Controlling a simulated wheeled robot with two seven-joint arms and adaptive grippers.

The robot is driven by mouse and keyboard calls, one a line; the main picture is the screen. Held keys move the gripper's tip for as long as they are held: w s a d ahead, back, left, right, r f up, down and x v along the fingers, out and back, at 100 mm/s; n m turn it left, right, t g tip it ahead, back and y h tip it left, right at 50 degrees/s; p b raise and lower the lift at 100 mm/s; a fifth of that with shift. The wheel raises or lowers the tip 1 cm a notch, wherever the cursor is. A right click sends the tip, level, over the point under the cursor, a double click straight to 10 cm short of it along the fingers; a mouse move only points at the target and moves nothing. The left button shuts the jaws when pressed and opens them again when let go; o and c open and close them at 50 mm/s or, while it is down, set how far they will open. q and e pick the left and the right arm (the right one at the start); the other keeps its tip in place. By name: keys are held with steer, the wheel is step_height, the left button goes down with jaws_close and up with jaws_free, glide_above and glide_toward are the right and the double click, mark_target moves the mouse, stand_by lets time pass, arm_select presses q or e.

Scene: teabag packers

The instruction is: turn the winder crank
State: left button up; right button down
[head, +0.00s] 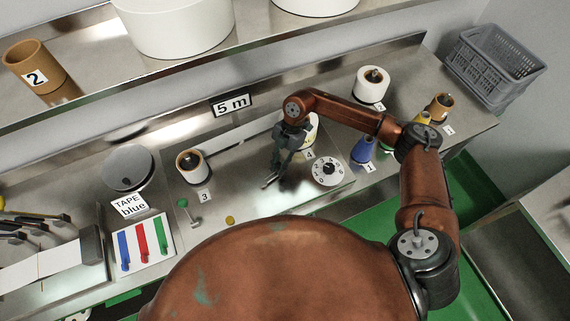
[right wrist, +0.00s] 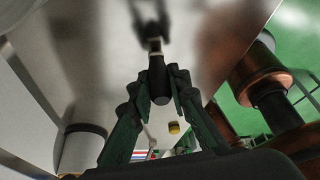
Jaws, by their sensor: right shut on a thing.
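My right gripper (head: 272,178) reaches down over the steel winder plate (head: 240,190) from the right. In the right wrist view, its dark green fingers (right wrist: 162,88) are closed around a black cylindrical handle, the crank handle (right wrist: 160,82), with a pale collar at its far end. In the head view the gripper mostly covers the crank. A white spool (head: 311,128) stands partly hidden behind the gripper. A white numbered dial (head: 328,171) lies to the right of the gripper. My left gripper is not in view.
A spool labelled 3 (head: 191,166) and a green-knobbed lever (head: 184,204) stand left on the plate. A "5 m" sign (head: 232,104) is behind. A grey crate (head: 495,65) sits far right.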

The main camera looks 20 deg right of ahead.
steer(key=shift+w, duration=0.1)
steer(key=c, duration=1.8)
jaws_free()
steer(key=v, duration=1.2)
